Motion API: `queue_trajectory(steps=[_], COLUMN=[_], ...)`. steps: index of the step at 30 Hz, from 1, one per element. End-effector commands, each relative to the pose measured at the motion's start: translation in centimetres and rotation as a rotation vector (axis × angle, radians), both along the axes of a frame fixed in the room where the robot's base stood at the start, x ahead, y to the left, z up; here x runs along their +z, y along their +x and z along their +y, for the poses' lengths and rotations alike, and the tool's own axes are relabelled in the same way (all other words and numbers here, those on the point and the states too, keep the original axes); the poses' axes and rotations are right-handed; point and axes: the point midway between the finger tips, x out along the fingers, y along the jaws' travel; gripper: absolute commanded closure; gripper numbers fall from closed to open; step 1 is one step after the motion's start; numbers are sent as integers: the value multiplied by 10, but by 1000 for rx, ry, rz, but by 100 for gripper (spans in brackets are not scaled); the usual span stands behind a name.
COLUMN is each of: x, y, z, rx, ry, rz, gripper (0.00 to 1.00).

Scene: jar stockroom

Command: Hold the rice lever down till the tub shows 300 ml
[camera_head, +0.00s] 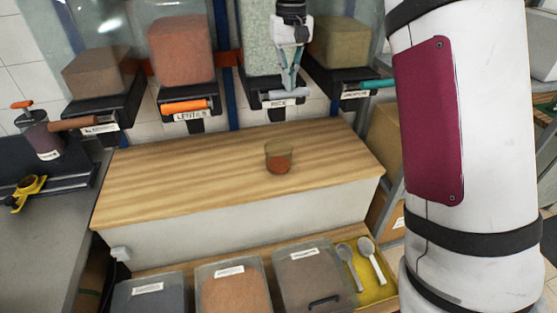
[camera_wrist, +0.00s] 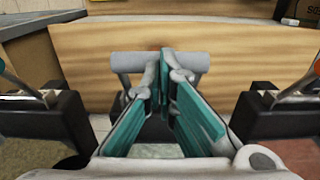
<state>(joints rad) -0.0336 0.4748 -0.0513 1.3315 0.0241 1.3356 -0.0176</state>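The rice dispenser (camera_head: 260,45) is a clear bin of pale grain on a black base with a "RICE" label. Its pale grey lever (camera_head: 290,94) sticks out in front; in the wrist view the lever bar (camera_wrist: 128,62) runs crosswise. My gripper (camera_head: 291,88) points down at the lever, its teal fingers drawn together; in the wrist view the fingertips (camera_wrist: 165,68) overlap the bar. I cannot tell whether they press it. A small clear tub (camera_head: 278,148) with reddish contents in its lower part stands on the wooden counter (camera_head: 180,180), below and in front of the lever. No volume reading is legible.
Neighbouring dispensers have an orange lever (camera_head: 184,106), a brown lever (camera_head: 74,124) and a teal lever (camera_head: 370,85). Clear bins (camera_head: 232,270) and a yellow tray (camera_head: 378,294) with scoops stand at the front. The counter around the tub is clear.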

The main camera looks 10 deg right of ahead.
Motion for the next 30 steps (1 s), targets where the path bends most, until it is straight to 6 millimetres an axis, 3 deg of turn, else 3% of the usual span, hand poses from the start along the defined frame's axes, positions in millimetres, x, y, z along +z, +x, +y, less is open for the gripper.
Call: queue_trajectory(steps=[30], x=[-38], y=[0], z=[0], rx=[0], ry=[0], rz=[1], gripper=[100])
